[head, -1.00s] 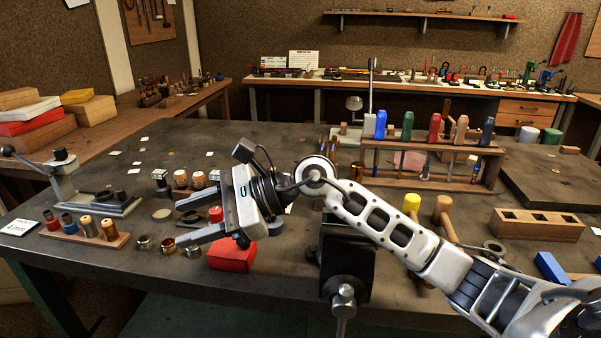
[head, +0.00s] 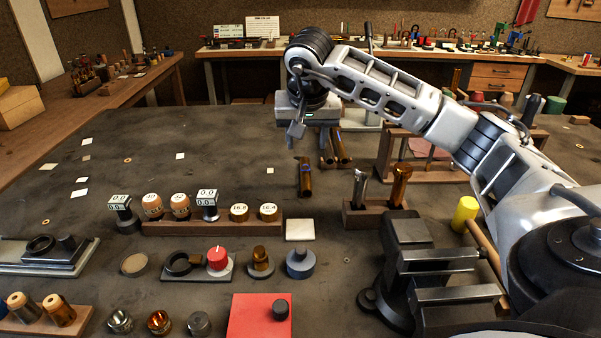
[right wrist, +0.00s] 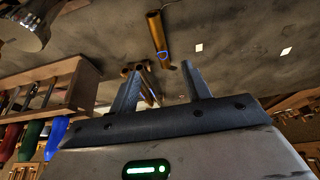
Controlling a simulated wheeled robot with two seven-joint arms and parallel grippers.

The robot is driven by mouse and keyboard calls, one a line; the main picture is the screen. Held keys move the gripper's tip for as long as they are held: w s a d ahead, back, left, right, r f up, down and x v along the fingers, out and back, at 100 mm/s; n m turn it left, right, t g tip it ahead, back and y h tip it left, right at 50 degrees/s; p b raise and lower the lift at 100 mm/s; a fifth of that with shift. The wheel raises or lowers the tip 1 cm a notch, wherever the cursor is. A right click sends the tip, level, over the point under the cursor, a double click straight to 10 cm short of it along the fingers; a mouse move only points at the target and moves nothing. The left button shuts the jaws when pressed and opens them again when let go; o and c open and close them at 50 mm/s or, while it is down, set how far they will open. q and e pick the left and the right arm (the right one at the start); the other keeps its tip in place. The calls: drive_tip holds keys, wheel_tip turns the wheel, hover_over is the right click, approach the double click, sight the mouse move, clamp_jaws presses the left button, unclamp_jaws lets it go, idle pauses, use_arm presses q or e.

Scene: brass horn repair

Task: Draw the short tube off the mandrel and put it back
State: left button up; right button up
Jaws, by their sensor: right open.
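My right gripper (head: 298,131) hangs over the back middle of the bench. In the right wrist view my right gripper (right wrist: 160,72) is open, its two fingers apart. A cluster of brown metal tubes (right wrist: 148,88) shows between and beyond the fingers, partly hidden by the left finger. It also shows in the head view (head: 342,147), just right of the gripper. A single brown tube (head: 305,178) with a blue mark is apart from the cluster, nearer the front; it shows in the wrist view (right wrist: 157,33). I cannot tell which piece is the mandrel or the short tube. My left gripper is out of view.
A wooden block (head: 377,218) holding two metal pieces stands right of the single tube. A black vise (head: 410,260) is in front of it. A tool rack (head: 428,173) stands behind. A wooden strip (head: 190,228) holds gauges and knobs. The bench's back left is mostly clear.

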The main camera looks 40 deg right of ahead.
sight(306, 176)
drive_tip(key=p+x, duration=0.1)
drive_tip(key=x, duration=1.2)
drive_tip(key=shift+s, duration=0.1)
drive_tip(key=shift+c, duration=0.3)
clamp_jaws()
